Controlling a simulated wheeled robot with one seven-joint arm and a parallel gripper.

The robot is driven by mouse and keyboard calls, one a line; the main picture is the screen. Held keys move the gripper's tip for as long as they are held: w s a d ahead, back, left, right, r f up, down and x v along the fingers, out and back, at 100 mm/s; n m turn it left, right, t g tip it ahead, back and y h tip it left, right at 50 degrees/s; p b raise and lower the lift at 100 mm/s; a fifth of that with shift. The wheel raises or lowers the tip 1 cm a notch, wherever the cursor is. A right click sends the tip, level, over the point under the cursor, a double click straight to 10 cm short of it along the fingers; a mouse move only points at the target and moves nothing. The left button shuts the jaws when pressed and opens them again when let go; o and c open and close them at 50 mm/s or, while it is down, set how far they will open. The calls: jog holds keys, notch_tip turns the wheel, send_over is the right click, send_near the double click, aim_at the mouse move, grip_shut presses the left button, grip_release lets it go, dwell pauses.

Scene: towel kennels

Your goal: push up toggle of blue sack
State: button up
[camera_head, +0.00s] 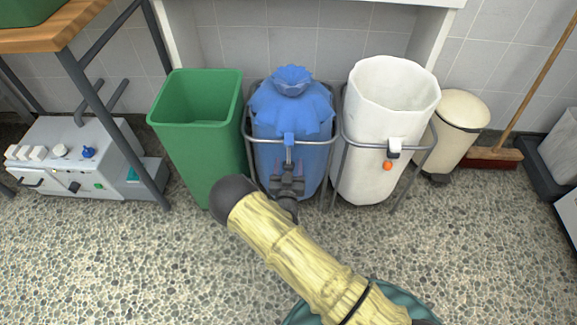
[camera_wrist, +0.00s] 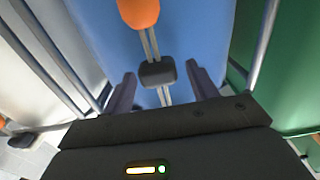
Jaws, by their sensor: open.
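The blue sack (camera_head: 318,160) hangs in a grey metal frame, its top gathered into a tuft, and it fills the middle of the wrist view (camera_wrist: 205,35). Its toggle (camera_wrist: 157,74) is a small black block on a pale double cord. An orange ball (camera_wrist: 138,12) is on the cord's end, at the top of the wrist view, which looks upside down against the head view. My gripper (camera_head: 287,186) is at the sack's front, and in the wrist view its open fingers (camera_wrist: 161,88) stand on either side of the toggle with gaps.
A green bin (camera_head: 195,120) stands left of the blue sack. An open white sack (camera_head: 370,130) with its own toggle (camera_head: 394,147) and orange ball hangs to the right. A cream bin (camera_head: 460,125) and a broom (camera_head: 493,157) are further right. The pebbled floor in front is clear.

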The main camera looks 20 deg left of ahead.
aim_at(289, 164)
jog(key=shift+w+a, duration=0.15)
jog(key=shift+w, duration=0.3)
grip_shut()
jog(key=shift+s+r+p, duration=0.15)
jog(key=shift+r+p, duration=3.05)
jog(key=shift+r, duration=0.95)
jog(key=shift+c, duration=1.3)
grip_release()
jog(key=shift+o, duration=1.3)
